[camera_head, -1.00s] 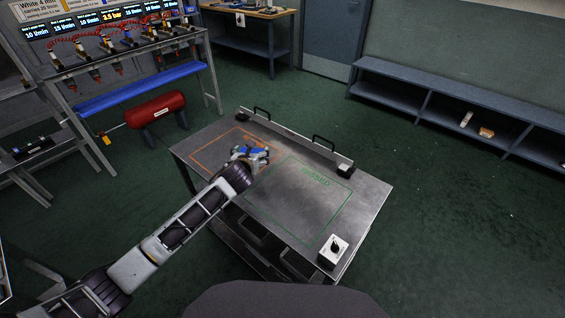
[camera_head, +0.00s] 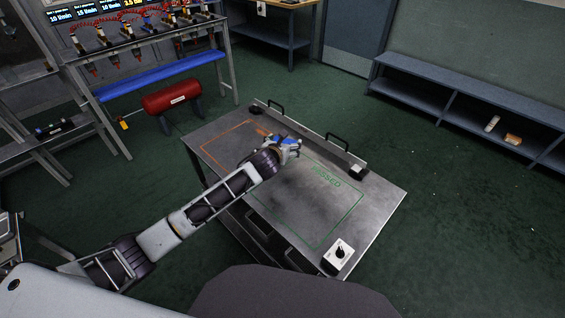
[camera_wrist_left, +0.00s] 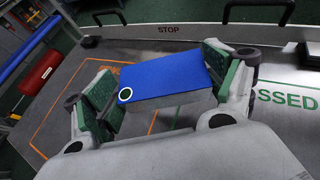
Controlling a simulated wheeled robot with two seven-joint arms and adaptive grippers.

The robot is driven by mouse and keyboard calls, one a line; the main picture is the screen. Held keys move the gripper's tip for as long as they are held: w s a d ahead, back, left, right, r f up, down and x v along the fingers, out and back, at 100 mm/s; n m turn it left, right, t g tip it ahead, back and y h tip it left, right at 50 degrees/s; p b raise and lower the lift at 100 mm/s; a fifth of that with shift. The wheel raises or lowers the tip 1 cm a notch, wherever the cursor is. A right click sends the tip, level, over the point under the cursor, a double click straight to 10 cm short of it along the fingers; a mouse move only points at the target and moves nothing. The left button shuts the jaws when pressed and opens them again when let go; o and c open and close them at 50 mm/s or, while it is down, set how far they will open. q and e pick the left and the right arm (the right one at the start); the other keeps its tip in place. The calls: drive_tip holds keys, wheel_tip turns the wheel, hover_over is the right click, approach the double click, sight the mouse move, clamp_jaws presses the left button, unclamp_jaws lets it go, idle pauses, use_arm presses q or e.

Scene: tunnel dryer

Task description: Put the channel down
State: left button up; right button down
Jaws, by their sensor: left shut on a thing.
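The channel (camera_wrist_left: 165,80) is a small grey block with a flat blue top and a dark round mark ringed in white at one corner. In the left wrist view it lies between the two green-padded fingers of my left gripper (camera_head: 284,150), which is shut on it. In the head view the channel's blue part (camera_head: 291,141) shows at the gripper's tip, over the far middle of the metal table (camera_head: 379,197), near the gap between the orange and green outlines. I cannot tell whether its underside touches the table. My right gripper is not in view.
The orange outline (camera_head: 222,140) is at the left, the green outline marked "PASSED" (camera_head: 340,221) at the right. A raised stop bar with handles (camera_head: 318,145) runs along the far edge. The green area looks empty.

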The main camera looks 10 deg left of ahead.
use_arm(q)
drive_tip(key=shift+d+r, duration=0.25)
drive_tip(key=shift+f, duration=0.2)
hover_over(285, 168)
wheel_tip(285, 168, down, 5)
drive_tip(key=shift+r+b, duration=0.1)
drive_tip(key=shift+b, duration=0.3)
drive_tip(key=shift+f, duration=1.15)
drive_tip(key=shift+f+b, duration=0.35)
drive_tip(key=shift+f, duration=0.9)
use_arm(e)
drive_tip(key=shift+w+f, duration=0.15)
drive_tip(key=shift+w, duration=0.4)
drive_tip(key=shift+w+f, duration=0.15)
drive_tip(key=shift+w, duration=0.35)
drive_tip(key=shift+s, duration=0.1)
